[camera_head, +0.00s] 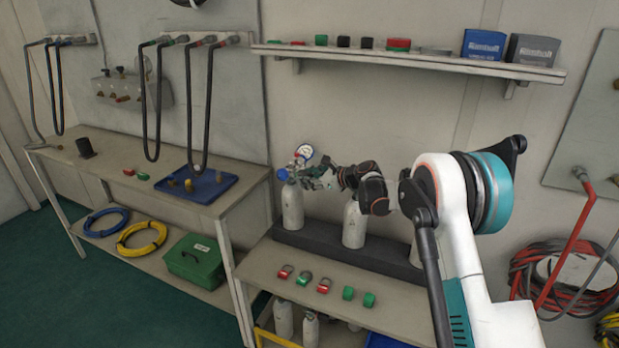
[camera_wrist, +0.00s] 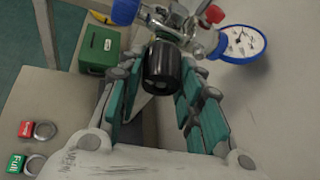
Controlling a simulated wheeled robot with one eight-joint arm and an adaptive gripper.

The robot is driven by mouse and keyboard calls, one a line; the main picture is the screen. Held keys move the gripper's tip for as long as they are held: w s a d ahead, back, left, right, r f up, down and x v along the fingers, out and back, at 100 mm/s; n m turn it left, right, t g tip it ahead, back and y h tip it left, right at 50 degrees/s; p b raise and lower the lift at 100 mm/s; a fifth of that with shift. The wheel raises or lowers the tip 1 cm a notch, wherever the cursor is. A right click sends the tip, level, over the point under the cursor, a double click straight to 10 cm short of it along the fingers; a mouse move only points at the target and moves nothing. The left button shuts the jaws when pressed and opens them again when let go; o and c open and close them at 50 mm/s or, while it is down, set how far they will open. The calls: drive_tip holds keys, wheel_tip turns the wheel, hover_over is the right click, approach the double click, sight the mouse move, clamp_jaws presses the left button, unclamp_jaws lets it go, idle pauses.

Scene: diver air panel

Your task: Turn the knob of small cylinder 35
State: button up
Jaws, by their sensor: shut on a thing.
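A pale grey cylinder (camera_head: 292,208) stands at the left end of a dark rack. Its number cannot be read. At its top are a metal valve fitting, a blue part (camera_head: 283,174) and a round white gauge (camera_head: 304,152). My gripper (camera_head: 312,178) reaches this valve from the right. In the wrist view, a black ribbed knob (camera_wrist: 162,67) lies between the green-padded fingers of my gripper (camera_wrist: 160,78), which are shut on it. The gauge (camera_wrist: 243,43), a red cap (camera_wrist: 214,14) and the blue part (camera_wrist: 126,9) show just beyond.
Another cylinder (camera_head: 354,224) stands to the right, under my wrist; a third is mostly hidden behind my arm. A shelf (camera_head: 410,62) with boxes hangs above. A bench (camera_head: 110,168) stands left.

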drive_tip(key=shift+m+g+y+p, duration=0.35)
drive_tip(key=shift+m+g, duration=0.25)
drive_tip(key=shift+m, duration=0.4)
drive_tip(key=o, duration=1)
wheel_tip(320, 180, up, 10)
drive_tip(key=shift+o, duration=0.5)
